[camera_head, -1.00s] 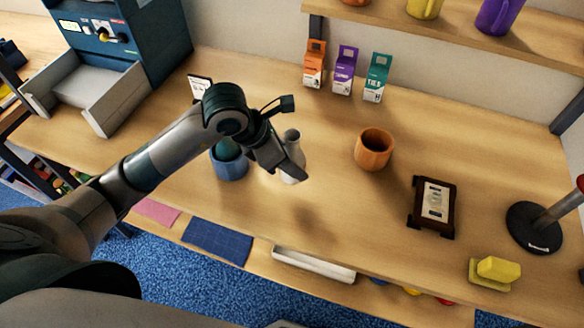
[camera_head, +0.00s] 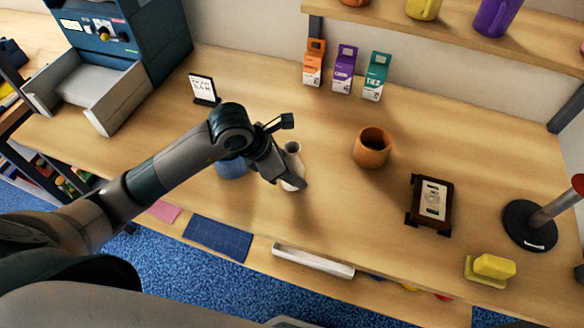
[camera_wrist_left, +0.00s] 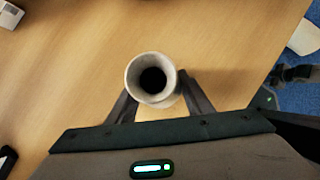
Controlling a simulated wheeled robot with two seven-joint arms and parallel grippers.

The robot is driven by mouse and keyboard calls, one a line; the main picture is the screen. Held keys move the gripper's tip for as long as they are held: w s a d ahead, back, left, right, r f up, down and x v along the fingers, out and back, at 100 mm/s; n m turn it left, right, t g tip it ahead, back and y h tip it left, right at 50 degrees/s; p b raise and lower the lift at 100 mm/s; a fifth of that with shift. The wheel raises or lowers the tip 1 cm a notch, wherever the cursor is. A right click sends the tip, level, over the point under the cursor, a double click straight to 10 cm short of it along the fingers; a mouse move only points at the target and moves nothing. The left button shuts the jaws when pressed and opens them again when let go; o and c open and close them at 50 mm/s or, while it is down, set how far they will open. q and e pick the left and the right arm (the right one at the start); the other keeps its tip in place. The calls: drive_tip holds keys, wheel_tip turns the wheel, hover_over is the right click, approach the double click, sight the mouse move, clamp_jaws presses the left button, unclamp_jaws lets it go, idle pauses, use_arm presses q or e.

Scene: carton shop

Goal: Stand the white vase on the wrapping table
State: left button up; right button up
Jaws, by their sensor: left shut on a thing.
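The white vase (camera_head: 293,160) is upright between the fingers of my left gripper (camera_head: 290,180), over the middle of the wooden table (camera_head: 330,215). My left gripper is shut on it. In the left wrist view the vase (camera_wrist_left: 152,80) shows its round open mouth from above, with one finger of the gripper (camera_wrist_left: 158,98) on each side. The fingers hide part of the vase's body in the head view. I cannot tell whether its base touches the table top. My right gripper is not in view.
A blue pot (camera_head: 232,167) stands close to the left of the vase, partly behind my arm. An orange-brown mug (camera_head: 372,148) stands to the right, near a dark framed stand (camera_head: 430,203). Small cartons (camera_head: 343,73) line the back. The table front between is clear.

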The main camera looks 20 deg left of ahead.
use_arm(q)
drive_tip(key=shift+f, duration=0.15)
drive_tip(key=o, duration=1.2)
drive_tip(key=shift+r, duration=0.2)
drive_tip(key=shift+s+a+r, duration=0.1)
drive_tip(key=shift+a+r, duration=0.15)
drive_tip(key=shift+r, duration=0.2)
drive_tip(key=b+v, duration=0.2)
drive_tip(key=v, duration=0.9)
